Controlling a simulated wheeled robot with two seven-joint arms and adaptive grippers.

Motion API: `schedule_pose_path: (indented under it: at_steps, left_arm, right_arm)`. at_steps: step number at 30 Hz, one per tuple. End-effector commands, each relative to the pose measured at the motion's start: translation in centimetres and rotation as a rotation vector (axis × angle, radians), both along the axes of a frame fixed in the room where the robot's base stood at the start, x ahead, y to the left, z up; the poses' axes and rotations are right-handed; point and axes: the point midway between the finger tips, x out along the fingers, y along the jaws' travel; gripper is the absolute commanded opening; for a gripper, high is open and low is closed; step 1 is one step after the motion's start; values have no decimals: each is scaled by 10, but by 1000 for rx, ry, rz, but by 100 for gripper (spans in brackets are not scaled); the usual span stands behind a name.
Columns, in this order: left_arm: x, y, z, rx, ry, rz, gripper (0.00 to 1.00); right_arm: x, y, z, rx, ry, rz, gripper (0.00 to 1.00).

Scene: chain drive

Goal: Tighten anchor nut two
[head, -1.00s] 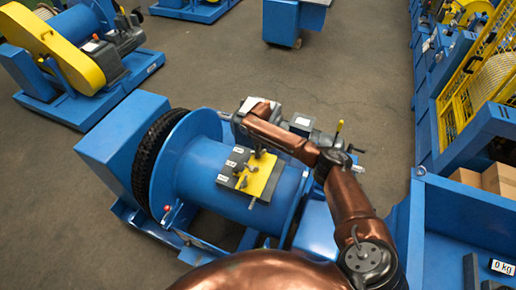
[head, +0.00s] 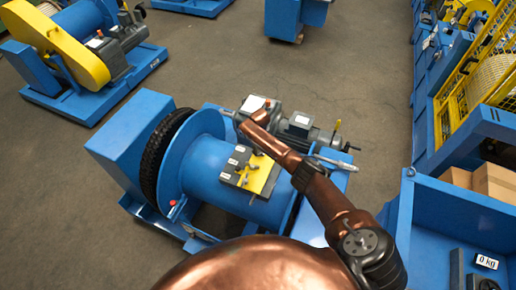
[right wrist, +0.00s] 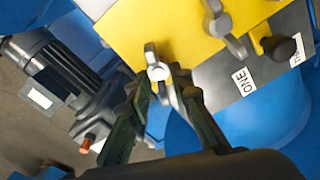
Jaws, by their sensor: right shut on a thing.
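The yellow-and-grey anchor plate (head: 262,175) sits on top of the blue drum (head: 207,160). It carries number labels and small grey winged nuts. In the right wrist view my right gripper (right wrist: 160,92) is at the edge of the yellow plate (right wrist: 140,22), its dark fingers closed around the lower part of a grey winged piece (right wrist: 158,73). A second winged nut (right wrist: 224,25) stands further right, near the label ONE (right wrist: 245,82). I cannot read which number belongs to the held piece. In the head view the fingertips are not clear. My left gripper is not seen.
A grey motor (head: 300,124) stands just behind the drum, and it shows at left in the right wrist view (right wrist: 60,80). A blue bin (head: 440,215) is at right. A yellow-guarded machine (head: 75,50) stands at upper left. Open floor lies beyond.

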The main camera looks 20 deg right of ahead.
Motion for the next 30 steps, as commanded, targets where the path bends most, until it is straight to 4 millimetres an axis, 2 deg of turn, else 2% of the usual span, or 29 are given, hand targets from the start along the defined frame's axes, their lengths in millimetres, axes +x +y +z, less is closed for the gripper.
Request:
schedule_pose_path:
  at_steps: [12,30]
  left_arm:
    - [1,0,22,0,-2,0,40]
    - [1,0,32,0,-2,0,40]
  right_arm:
    - [1,-1,3,20,-20,-396,0]
    - [1,-5,3,46,-53,-962,0]
